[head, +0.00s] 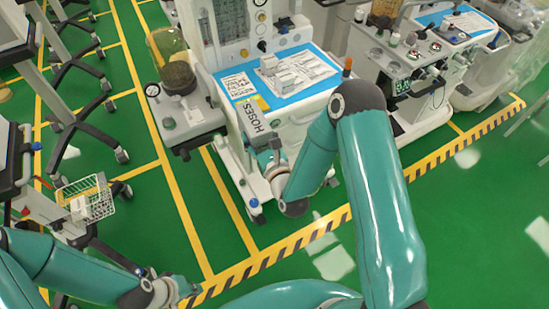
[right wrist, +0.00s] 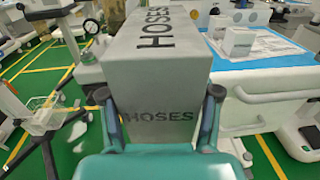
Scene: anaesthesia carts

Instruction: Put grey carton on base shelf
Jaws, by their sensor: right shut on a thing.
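The grey carton (head: 257,118), marked HOSES, is in front of the middle anaesthesia cart (head: 222,40). It fills the centre of the right wrist view (right wrist: 155,75). My right gripper (head: 268,155) has a finger on each side of the carton's near end, as the right wrist view shows (right wrist: 159,98), and is shut on it. The carton is held up near the edge of the cart's blue worktop (head: 312,80). My left gripper (head: 182,290) is low at the left over the floor; its fingers are too small to read. I cannot clearly make out a base shelf; carton and arm cover part of the cart's lower front.
Small white boxes (head: 288,77) and a printed sheet lie on the blue worktop. A wire basket (head: 97,197) holding a white box hangs on a cart at the left. Another cart (head: 405,60) stands at the right. Green floor (head: 215,225) is open in front.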

